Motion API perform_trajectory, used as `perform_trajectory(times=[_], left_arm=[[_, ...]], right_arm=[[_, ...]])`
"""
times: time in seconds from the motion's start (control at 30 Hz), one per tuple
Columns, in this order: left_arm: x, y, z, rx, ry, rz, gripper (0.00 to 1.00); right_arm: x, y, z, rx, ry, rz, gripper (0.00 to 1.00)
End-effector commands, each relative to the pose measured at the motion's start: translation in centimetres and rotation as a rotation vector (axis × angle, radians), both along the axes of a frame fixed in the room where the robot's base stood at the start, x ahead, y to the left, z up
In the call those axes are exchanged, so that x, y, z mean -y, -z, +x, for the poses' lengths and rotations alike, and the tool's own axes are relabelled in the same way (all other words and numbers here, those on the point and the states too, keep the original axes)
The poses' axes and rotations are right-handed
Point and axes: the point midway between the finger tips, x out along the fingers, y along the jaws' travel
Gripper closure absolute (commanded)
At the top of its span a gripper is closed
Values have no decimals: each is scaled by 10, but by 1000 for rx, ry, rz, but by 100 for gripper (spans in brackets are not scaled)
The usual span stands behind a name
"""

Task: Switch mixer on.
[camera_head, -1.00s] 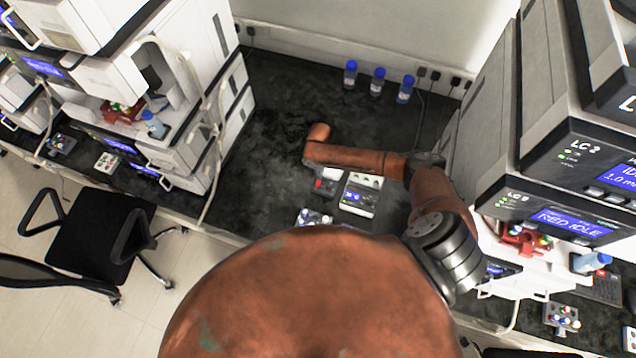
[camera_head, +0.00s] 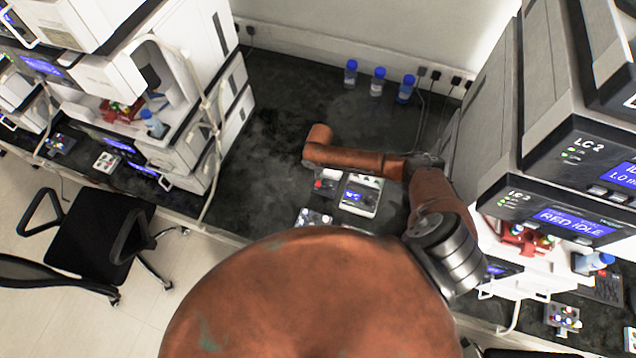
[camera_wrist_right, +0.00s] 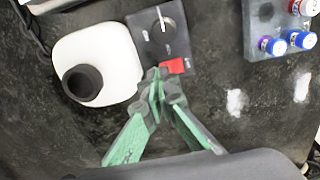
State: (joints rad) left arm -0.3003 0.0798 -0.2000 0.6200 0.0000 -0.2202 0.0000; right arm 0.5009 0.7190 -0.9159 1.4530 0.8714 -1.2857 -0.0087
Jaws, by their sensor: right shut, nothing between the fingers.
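The mixer (camera_wrist_right: 97,62) has a white body with a black cup on top. Its dark grey panel (camera_wrist_right: 150,20) carries a knob and a red switch (camera_wrist_right: 173,67). My right gripper (camera_wrist_right: 157,88) is shut and empty, its green-padded fingertips at the panel's lower edge beside the red switch. I cannot tell whether they touch it. In the head view the mixer (camera_head: 331,173) is small, at the edge of my right arm, and that gripper's fingers cannot be made out. My left gripper is not in view.
A vial rack (camera_wrist_right: 277,25) stands beside the mixer. A white device with a blue display (camera_head: 360,197) stands close by. Several blue-capped bottles (camera_head: 377,82) line the back wall. LC instrument stacks (camera_head: 560,150) rise at the right and left. Bare dark bench (camera_head: 270,120) lies left of my arm.

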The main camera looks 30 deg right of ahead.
Motion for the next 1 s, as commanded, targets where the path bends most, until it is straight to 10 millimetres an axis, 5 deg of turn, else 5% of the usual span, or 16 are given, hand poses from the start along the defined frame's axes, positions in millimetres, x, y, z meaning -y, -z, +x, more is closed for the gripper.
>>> perform_trajectory(times=[1.0], left_arm=[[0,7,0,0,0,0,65]], right_arm=[[0,13,0,-1,0,1,100]])
